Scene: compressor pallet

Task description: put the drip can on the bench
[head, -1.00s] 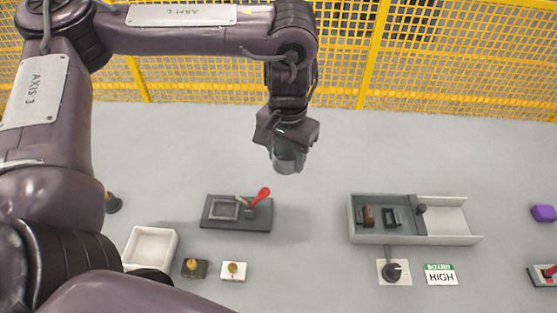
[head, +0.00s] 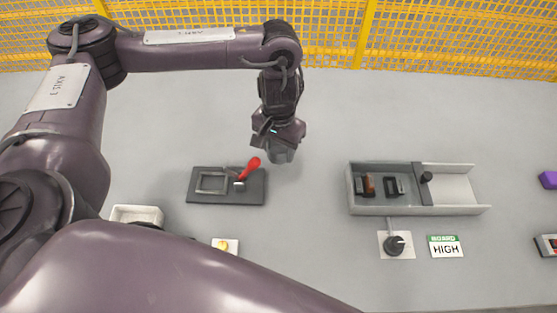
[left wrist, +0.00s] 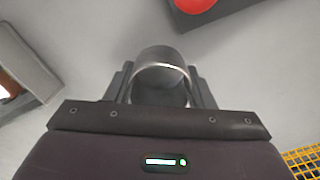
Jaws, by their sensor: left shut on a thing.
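The drip can (head: 281,155) is a grey metal can held at the end of my left arm. In the left wrist view the can (left wrist: 160,75) shows its round rim between the two fingers. My left gripper (head: 278,140) is shut on it, to the right of the dark plate with the red lever. The can looks tilted in the head view. I cannot tell whether its base touches the grey bench (head: 310,250). My right gripper is not in view.
A dark plate with a red lever (head: 253,163) lies just left of the can. A grey tray (head: 455,209) with dark parts stands right, with a black knob (head: 394,244) and a HIGH sign (head: 445,246) in front. A white bin (head: 136,213) is left. Yellow mesh fence stands behind.

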